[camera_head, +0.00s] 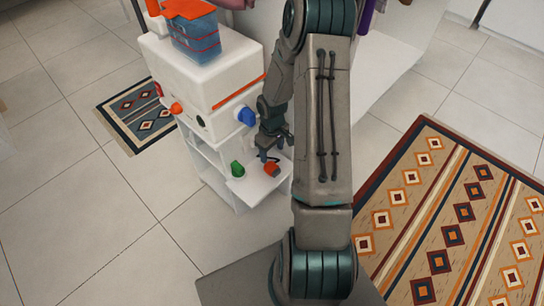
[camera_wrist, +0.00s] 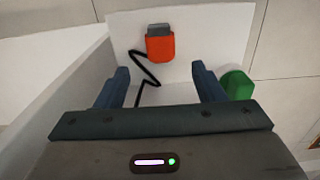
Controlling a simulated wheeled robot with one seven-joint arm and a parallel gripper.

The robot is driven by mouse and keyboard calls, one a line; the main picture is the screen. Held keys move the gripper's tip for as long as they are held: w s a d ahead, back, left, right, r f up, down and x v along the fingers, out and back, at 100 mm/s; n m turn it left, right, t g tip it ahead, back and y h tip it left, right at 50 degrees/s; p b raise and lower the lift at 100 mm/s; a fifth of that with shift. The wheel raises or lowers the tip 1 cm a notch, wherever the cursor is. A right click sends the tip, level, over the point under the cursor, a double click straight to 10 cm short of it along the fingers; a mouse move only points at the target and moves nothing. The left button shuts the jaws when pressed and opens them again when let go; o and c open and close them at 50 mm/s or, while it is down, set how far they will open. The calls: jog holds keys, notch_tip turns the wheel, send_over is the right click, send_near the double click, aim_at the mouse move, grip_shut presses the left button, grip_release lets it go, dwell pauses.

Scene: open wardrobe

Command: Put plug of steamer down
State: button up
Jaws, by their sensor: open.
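An orange plug (camera_wrist: 160,47) with a grey end and a black cord lies on a white shelf (camera_wrist: 222,38). It also shows in the head view (camera_head: 271,170), near the shelf's front right. My gripper (camera_wrist: 160,72) is open and empty. In the wrist view its two blue fingers are spread apart, and the plug shows beyond them, between their tips and clear of both. In the head view my gripper (camera_head: 273,150) is just above the orange plug. Which plug belongs to the steamer cannot be told by name.
A white unit (camera_head: 205,80) with orange and blue plugs and a blue container (camera_head: 194,40) stands above.

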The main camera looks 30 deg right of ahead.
jog(key=shift+r+p, duration=0.3)
jog(key=shift+r, duration=1.45)
jog(key=s+a+r+m+p, duration=0.15)
jog(key=r+p, duration=0.25)
jog(key=r, duration=0.5)
jog(key=s+a+r+t+h+p, duration=0.1)
jog(key=s+a+r+p, duration=0.15)
jog(key=r, duration=0.65)
jog(key=s+a+r+p, duration=0.1)
jog(key=r+p, duration=0.3)
jog(key=r, duration=0.5)
jog(key=s+a+r+m+p, duration=0.1)
jog(key=s+a+r+p, duration=0.1)
jog(key=r, duration=0.5)
jog(key=s+a+r+t+p, duration=0.1)
jog(key=s+a+r+p, duration=0.2)
jog(key=s+r+p, duration=0.2)
jog(key=s+a+r+m+y+p, duration=0.1)
jog(key=s+r+p, duration=0.3)
jog(key=r, duration=0.6)
jog(key=shift+s+a+r+m+t, duration=0.2)
jog(key=shift+s+a+m+t, duration=0.2)
jog(key=shift+s+a, duration=0.65)
